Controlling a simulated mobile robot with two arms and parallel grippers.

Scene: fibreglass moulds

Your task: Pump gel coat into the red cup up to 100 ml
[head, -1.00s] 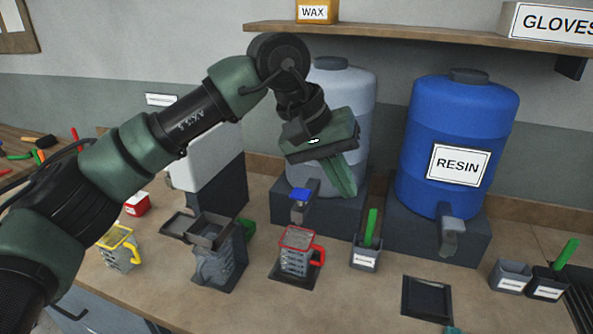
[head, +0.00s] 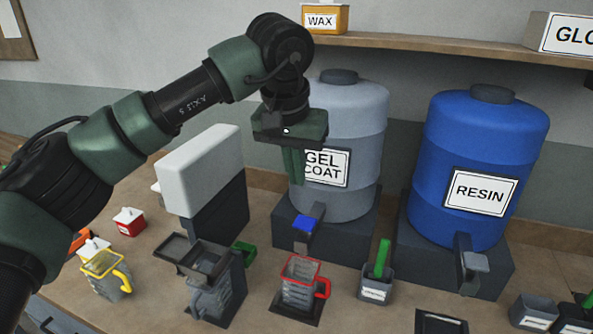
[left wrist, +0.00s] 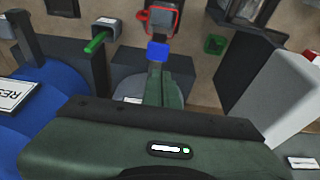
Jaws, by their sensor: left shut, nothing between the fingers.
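The red cup (head: 300,290), a clear measuring cup with a red rim and handle, stands upright on a dark square pad below the blue-topped tap (head: 304,225) of the grey gel coat drum (head: 358,145). I cannot make out any gel coat in the cup. My left gripper (head: 293,180) is shut and empty, its green fingers pointing down above the tap, partly in front of the drum's label. In the left wrist view, the fingers (left wrist: 160,75) end close to the blue tap (left wrist: 157,52), with the red cup (left wrist: 160,20) beyond it. My right gripper is not in view.
A blue resin drum (head: 480,150) stands to the right. A grey pot with a green-handled tool (head: 376,285) is right of the red cup. A scale-like dark stand (head: 205,260) and a yellow-rimmed cup (head: 106,275) are to the left. A shelf (head: 450,50) runs above.

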